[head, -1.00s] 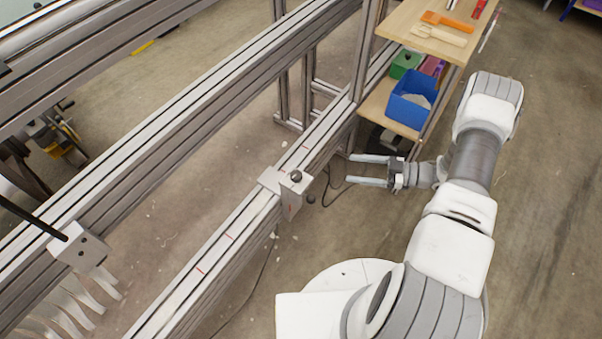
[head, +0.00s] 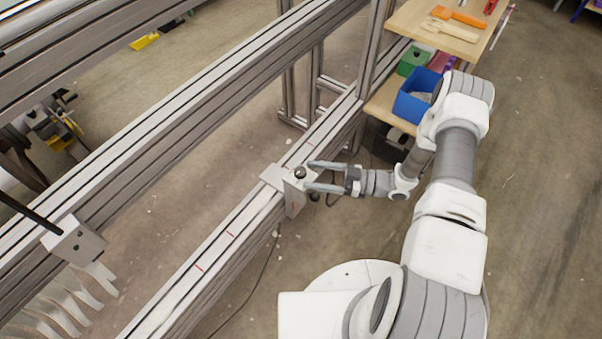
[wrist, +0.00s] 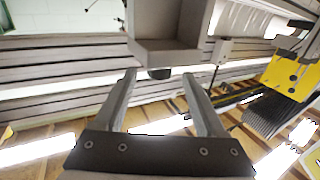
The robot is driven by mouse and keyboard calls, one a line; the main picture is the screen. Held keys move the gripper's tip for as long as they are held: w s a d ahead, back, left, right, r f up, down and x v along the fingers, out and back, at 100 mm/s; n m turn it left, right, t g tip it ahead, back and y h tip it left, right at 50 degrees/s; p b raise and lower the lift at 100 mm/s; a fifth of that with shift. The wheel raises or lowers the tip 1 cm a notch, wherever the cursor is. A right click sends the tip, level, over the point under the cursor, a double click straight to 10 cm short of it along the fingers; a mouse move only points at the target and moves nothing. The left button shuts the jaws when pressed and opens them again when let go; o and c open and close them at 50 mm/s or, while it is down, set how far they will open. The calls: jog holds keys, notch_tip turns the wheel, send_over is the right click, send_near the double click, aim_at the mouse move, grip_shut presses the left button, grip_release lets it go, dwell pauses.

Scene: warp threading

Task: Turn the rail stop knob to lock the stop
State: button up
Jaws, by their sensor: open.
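The rail stop (head: 295,196) is a pale metal block with a plate over the lower rail, near the middle of the head view. In the wrist view the stop block (wrist: 166,52) is ahead, and a dark knob (wrist: 159,73) shows between the open fingertips (wrist: 160,76). I cannot tell whether the fingers touch it.
The lower rail (head: 228,232) has red marks and runs diagonally through the head view. Another metal block (head: 77,242) with a black rod is on the rail at left. A wooden shelf (head: 425,30) with a blue bin (head: 413,105) stands behind my arm.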

aim_at(301, 171)
jog(key=shift+x, duration=2.1)
grip_shut()
